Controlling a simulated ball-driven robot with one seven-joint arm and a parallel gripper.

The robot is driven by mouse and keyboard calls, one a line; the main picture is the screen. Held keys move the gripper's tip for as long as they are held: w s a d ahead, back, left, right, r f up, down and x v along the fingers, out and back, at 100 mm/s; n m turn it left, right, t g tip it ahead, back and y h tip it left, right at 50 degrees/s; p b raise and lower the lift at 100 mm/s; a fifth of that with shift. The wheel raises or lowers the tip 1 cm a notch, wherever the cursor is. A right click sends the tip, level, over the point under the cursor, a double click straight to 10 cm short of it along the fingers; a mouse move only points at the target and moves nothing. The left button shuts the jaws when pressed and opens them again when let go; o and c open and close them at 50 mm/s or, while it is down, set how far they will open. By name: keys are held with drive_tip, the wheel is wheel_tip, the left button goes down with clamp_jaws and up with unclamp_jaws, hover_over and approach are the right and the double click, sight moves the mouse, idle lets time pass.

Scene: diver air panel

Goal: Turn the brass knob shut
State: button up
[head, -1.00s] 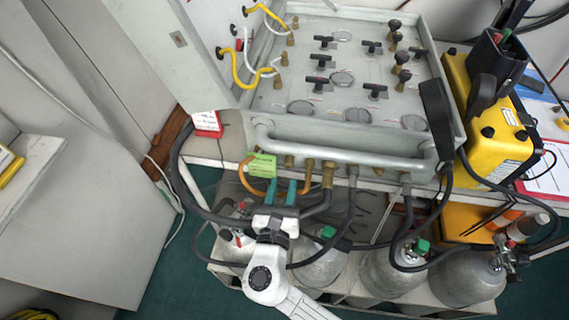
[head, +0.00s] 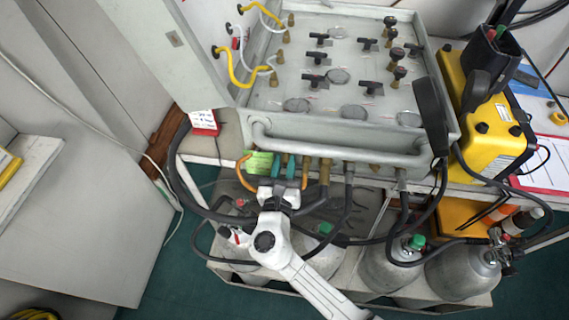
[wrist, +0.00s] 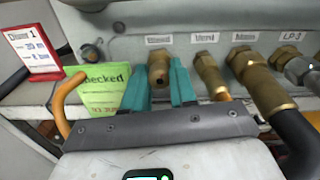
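The brass knob (wrist: 158,72) is on the grey panel's front, below a small white label. It is a short brass piece with a dark hole in its front. My gripper (wrist: 160,78) has its two teal fingers on either side of it, and the brass fills the narrow gap between them. The fingers look shut on it, though the contact faces are hidden. In the head view, my gripper (head: 284,166) is at the panel's lower front edge, right of the green tag (head: 259,162).
The green tag (wrist: 105,88) and an orange hose (wrist: 66,100) are close left of the fingers. Brass fittings with hoses (wrist: 262,85) are close on the right. A red-framed card (wrist: 34,52) stands left. Gas cylinders (head: 390,268) stand below the panel.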

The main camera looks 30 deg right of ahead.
clamp_jaws()
drive_tip(key=shift+f+b, duration=0.1)
drive_tip(key=shift+b, duration=0.25)
drive_tip(key=shift+f+m+b, duration=0.15)
drive_tip(key=shift+m+b, duration=0.75)
drive_tip(key=shift+m, duration=0.2)
drive_tip(key=m+b, duration=0.8)
drive_tip(key=shift+m+b, duration=0.35)
drive_tip(key=shift+m, duration=0.05)
drive_tip(key=shift+m+b, duration=1.35)
drive_tip(key=shift+m, duration=0.15)
drive_tip(key=shift+r, duration=0.2)
